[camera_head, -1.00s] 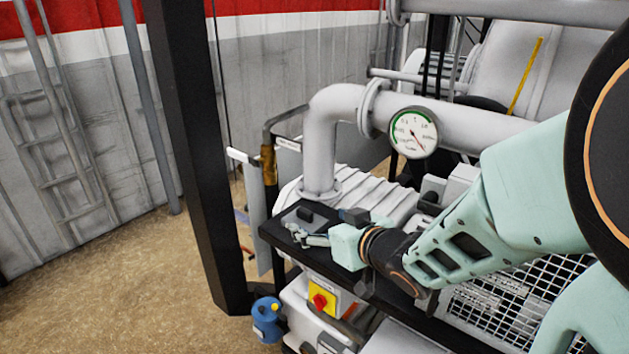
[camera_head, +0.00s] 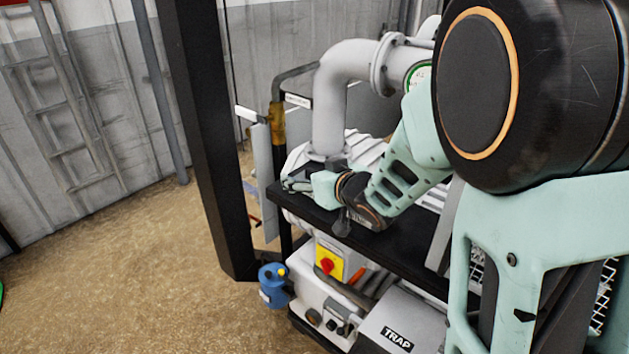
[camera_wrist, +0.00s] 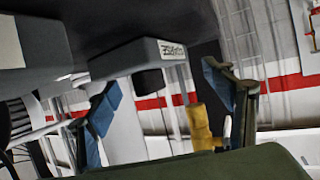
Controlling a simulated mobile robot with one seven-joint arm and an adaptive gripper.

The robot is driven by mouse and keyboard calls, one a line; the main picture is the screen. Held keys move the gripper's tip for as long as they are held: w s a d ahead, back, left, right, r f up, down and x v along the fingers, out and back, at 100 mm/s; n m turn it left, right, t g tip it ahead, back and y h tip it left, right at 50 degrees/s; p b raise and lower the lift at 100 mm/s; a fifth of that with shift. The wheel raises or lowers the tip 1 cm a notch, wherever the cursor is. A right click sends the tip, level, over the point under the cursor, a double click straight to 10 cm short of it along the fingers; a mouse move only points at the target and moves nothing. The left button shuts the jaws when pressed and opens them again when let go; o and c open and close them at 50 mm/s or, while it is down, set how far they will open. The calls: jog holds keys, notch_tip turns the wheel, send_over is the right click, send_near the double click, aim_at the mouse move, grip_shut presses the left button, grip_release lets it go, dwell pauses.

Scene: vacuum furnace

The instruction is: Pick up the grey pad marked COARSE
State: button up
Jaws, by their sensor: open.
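I see no contact. In the head view my gripper (camera_head: 299,183) is low over the left end of the black shelf (camera_head: 385,240). There the pad is mostly hidden behind the gripper.
Another grey block (camera_wrist: 25,45) shows at the left of the wrist view. A white bent pipe (camera_head: 328,105) rises just behind the shelf. A black post (camera_head: 205,140) stands at the left. Below are a yellow-and-red switch (camera_head: 328,262) and a blue canister (camera_head: 273,285).

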jog(key=shift+c, duration=0.2)
jog(key=shift+s+f, duration=0.1)
jog(key=shift+s, duration=0.05)
grip_shut()
